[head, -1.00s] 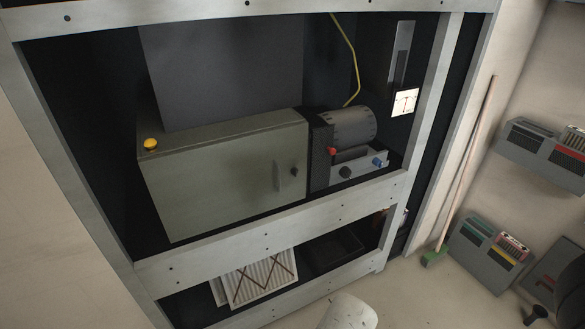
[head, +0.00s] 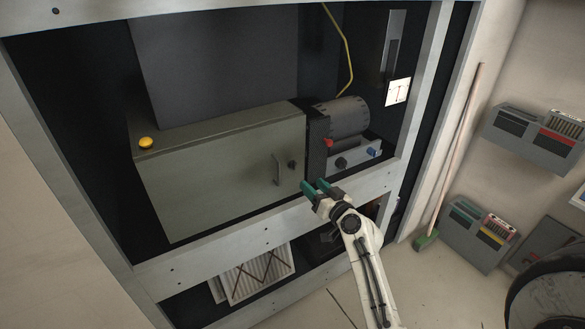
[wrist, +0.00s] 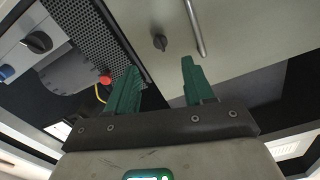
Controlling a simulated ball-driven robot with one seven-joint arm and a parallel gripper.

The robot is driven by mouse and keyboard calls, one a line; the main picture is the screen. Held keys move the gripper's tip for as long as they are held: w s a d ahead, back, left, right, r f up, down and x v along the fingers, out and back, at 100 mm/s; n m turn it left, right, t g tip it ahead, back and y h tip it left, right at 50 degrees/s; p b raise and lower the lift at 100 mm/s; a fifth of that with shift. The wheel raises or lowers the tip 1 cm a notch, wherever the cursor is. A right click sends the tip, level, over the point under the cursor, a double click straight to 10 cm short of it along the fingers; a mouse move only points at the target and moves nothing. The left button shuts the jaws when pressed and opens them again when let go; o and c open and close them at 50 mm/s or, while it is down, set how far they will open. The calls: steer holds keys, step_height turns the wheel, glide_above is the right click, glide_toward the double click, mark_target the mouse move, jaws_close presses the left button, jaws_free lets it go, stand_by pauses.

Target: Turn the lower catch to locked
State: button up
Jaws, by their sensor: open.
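One small dark catch (head: 292,165) is on the right side of the grey-green box's door (head: 215,185), just right of the bar handle (head: 277,170). I see no second catch. In the wrist view the catch (wrist: 160,42) is a small dark turn-knob beside the handle (wrist: 195,28); I cannot tell whether it is locked. My gripper (head: 314,185) is open, with green fingers, at the rack's middle rail, below and right of the catch. In the wrist view the gripper's fingertips (wrist: 160,65) are apart with nothing between them, and the catch shows beyond the gap.
Right of the box stands a unit with a red knob (head: 327,142), a black knob (head: 341,162) and a blue knob (head: 373,152). A yellow button (head: 146,142) is on the box. The pale rack rail (head: 215,238) runs below it. A broom (head: 453,160) leans at the right.

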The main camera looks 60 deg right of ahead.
steer(key=p+x, duration=0.1)
steer(key=x, duration=0.9)
steer(key=shift+w+d+p, duration=0.25)
steer(key=shift+p, duration=0.15)
steer(key=shift+c, duration=0.4)
jaws_close()
